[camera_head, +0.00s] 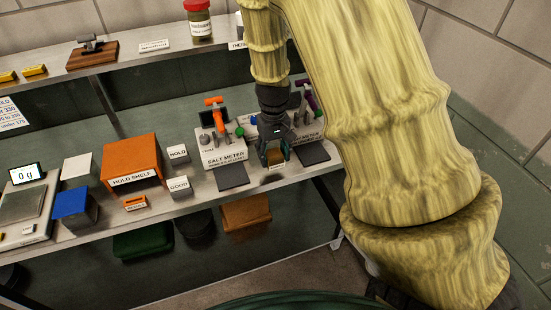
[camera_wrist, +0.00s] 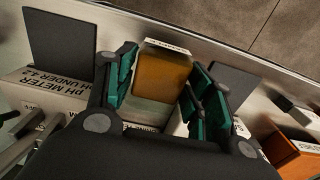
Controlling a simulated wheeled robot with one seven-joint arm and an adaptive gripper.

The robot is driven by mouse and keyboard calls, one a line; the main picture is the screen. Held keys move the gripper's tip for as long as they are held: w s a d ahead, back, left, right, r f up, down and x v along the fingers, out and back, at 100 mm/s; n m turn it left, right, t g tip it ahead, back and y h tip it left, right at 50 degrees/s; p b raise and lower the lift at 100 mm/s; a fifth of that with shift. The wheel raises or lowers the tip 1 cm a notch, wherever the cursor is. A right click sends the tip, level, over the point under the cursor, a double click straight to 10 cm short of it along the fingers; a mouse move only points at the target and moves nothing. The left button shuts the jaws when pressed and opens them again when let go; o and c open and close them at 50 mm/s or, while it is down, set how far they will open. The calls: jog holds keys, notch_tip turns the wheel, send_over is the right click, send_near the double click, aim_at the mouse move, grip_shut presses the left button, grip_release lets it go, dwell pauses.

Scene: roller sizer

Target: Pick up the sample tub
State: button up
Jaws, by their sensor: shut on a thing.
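The sample tub (camera_wrist: 162,75) is a small squarish container with an amber top and a pale label strip on its far edge. In the wrist view it sits between the two green-padded fingers of my gripper (camera_wrist: 165,88). My gripper is shut on it. In the head view my gripper (camera_head: 275,150) points down at the front of the bench, and the tub (camera_head: 276,157) shows small between the fingertips. I cannot tell whether the tub touches the bench or is slightly above it.
The salt meter (camera_head: 221,150) stands left of my gripper, with a dark pad (camera_head: 232,176) before it. The pH meter (camera_head: 305,132) is close behind and right, with another dark pad (camera_head: 312,153). The orange hold shelf (camera_head: 131,161) and a scale (camera_head: 25,210) stand farther left.

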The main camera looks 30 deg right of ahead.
jog(key=s+a+b, duration=0.1)
jog(key=s+a, duration=0.3)
jog(key=a, duration=0.2)
jog(key=s+a+r+b, duration=0.1)
jog(key=s+a+b, duration=0.1)
jog(key=s+a, duration=0.2)
jog(key=shift+a+r, duration=0.15)
jog(key=shift+a, duration=1.1)
